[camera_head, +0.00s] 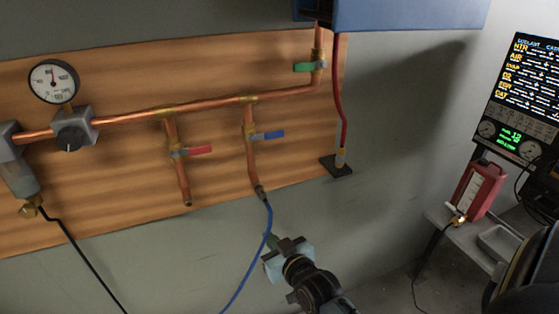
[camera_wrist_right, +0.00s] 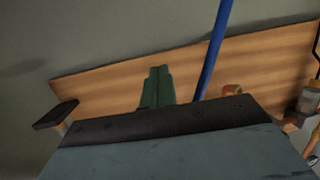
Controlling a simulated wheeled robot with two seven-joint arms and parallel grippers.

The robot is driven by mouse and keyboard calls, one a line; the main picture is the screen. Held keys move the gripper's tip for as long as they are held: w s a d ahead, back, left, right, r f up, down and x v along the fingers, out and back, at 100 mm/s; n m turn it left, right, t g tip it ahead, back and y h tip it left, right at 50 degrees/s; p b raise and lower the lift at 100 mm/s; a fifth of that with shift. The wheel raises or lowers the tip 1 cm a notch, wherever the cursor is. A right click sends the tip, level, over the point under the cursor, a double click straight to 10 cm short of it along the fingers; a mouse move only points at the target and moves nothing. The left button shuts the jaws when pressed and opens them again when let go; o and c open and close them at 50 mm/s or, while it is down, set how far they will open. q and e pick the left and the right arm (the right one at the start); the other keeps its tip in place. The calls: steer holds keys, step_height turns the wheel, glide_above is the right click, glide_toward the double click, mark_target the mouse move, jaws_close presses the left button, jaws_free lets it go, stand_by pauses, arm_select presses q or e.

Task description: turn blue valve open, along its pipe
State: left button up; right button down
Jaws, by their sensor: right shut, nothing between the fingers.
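The blue valve handle (camera_head: 268,134) sits on a short copper drop pipe (camera_head: 251,155) on the wooden board. The handle points right, crosswise to that near-vertical pipe. My right gripper (camera_head: 272,240) is below the board in the head view, lower right of the valve and apart from it. In the right wrist view its green fingers (camera_wrist_right: 156,86) are together with nothing between them. A blue hose (camera_head: 268,218) runs down from the pipe's end, close beside the gripper; it also shows in the right wrist view (camera_wrist_right: 214,45). My left gripper is not in view.
A red-handled valve (camera_head: 198,150) is on the drop pipe to the left, and a green-handled valve (camera_head: 304,67) is at upper right. A pressure gauge (camera_head: 53,81) stands at left. A red hose (camera_head: 342,100) hangs right of the board. Bare wall lies below the board.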

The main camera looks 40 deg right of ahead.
steer(key=s+d+r+m+t+h+p, duration=0.1)
steer(key=d+r+t+h, duration=0.1)
steer(key=r, duration=1)
steer(key=s+d+r+m+t+h+p, duration=0.1)
steer(key=d+r+t, duration=0.2)
steer(key=r, duration=1)
steer(key=shift+s+r+t+h, duration=0.15)
steer(key=shift+s+t+h, duration=0.15)
steer(key=shift+h, duration=0.1)
steer(key=shift+w+d, duration=0.1)
step_height(320, 180, up, 3)
steer(key=p, duration=0.2)
glide_above(279, 133)
steer(key=s+a, duration=0.1)
steer(key=s, duration=0.1)
steer(key=shift+w+f, duration=0.2)
steer(key=shift+f, duration=1.7)
